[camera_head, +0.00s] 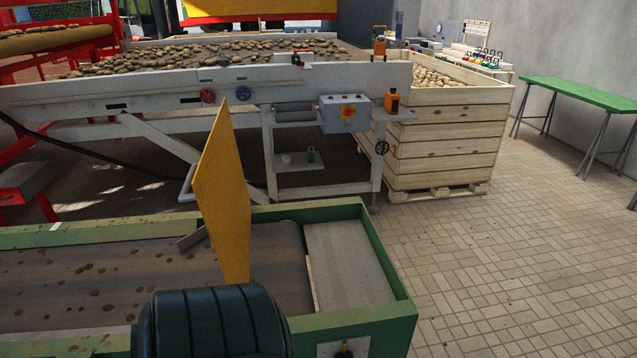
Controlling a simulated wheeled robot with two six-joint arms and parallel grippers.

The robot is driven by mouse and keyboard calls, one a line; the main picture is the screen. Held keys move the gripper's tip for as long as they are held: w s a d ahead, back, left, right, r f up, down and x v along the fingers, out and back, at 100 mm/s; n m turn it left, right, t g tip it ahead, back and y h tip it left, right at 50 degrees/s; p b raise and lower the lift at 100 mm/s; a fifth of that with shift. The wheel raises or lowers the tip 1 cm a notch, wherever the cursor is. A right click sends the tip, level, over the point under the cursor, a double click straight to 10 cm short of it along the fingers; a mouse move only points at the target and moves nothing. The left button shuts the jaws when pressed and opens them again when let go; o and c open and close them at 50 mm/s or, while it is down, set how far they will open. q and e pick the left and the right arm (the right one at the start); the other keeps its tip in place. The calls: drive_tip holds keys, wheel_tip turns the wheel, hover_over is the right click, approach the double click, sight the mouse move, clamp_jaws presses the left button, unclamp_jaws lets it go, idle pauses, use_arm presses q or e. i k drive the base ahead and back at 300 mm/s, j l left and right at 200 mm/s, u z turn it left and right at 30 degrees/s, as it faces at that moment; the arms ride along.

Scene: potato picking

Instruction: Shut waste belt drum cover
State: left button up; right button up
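The waste belt's green frame (385,265) runs across the foreground, with a dark, dirt-spotted belt (120,270) inside it. A flat yellow panel (224,195), which looks like the drum cover, stands up steeply from the belt near its right end. Its lower edge is at the belt, so the cover looks open. The belt curves down at its right end, beside a pale grey plate (348,265) inside the frame. A small grey bracket (191,239) sits left of the panel. Neither of my grippers is in view.
A dark green ribbed rounded object (215,325) fills the bottom foreground and hides part of the frame. Behind stands a white potato conveyor (160,95) with a control box (344,112). A wooden crate (450,145) holds potatoes. The tiled floor (500,265) at right is clear.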

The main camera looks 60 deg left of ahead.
sight(221, 194)
drive_tip(key=k+j+u, duration=0.65)
drive_tip(key=u, duration=0.15)
drive_tip(key=k, duration=0.05)
